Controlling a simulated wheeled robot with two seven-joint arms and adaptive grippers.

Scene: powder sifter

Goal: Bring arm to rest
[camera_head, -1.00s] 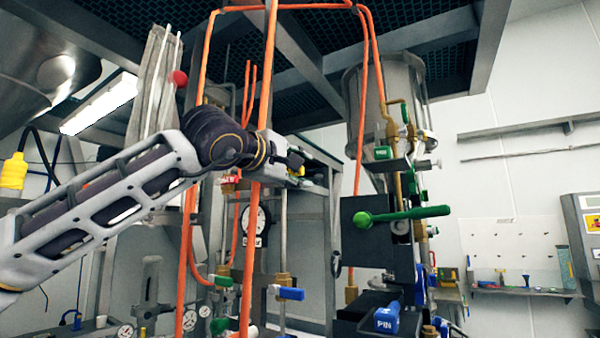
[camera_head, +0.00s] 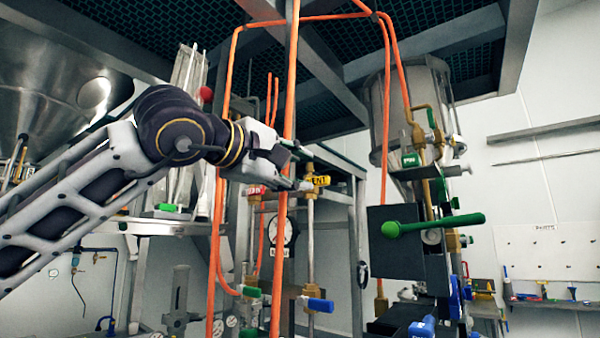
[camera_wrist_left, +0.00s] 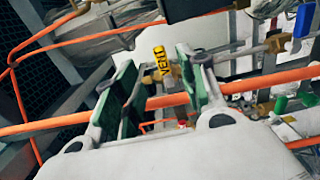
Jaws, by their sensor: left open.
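My left arm comes in from the left in the head view. Its gripper (camera_head: 298,168) is in front of the pipework, near an orange hose and a yellow-tagged valve (camera_head: 316,180). In the left wrist view the gripper's two green-padded fingers (camera_wrist_left: 160,98) stand apart with nothing held between them. The yellow tag (camera_wrist_left: 160,62) shows just beyond the fingertips, and an orange hose (camera_wrist_left: 50,127) crosses behind the fingers. I cannot tell whether the fingers touch the hose. My right gripper is not in view.
Vertical orange hoses (camera_head: 288,80) hang close to my left gripper. A green-handled lever (camera_head: 435,225) on a dark block and a steel hopper (camera_head: 425,95) stand to the right. Blue-handled valves (camera_head: 320,304) sit below. A metal frame with mesh spans overhead.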

